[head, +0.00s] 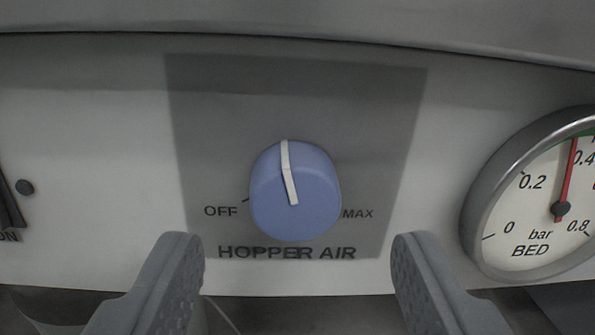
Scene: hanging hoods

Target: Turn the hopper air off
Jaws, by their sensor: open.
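The hopper air knob (318,195) is a blue round knob with a white pointer line. It sits on a grey label plate (220,110) marked HOPPER AIR, with OFF at the lower left and MAX at the lower right. The white line points up, slightly left of vertical, between OFF and MAX. My gripper (298,250) is open, with one grey finger at the lower left and one at the lower right of the knob. The fingers stand apart from the knob and nothing is between them in their grip.
A round gauge (530,205) marked BED, in bar, stands out at the right, its red needle pointing nearly up. A dark part (10,205) shows at the left edge beside a small dark dot. The white panel (100,130) is clear around the label plate.

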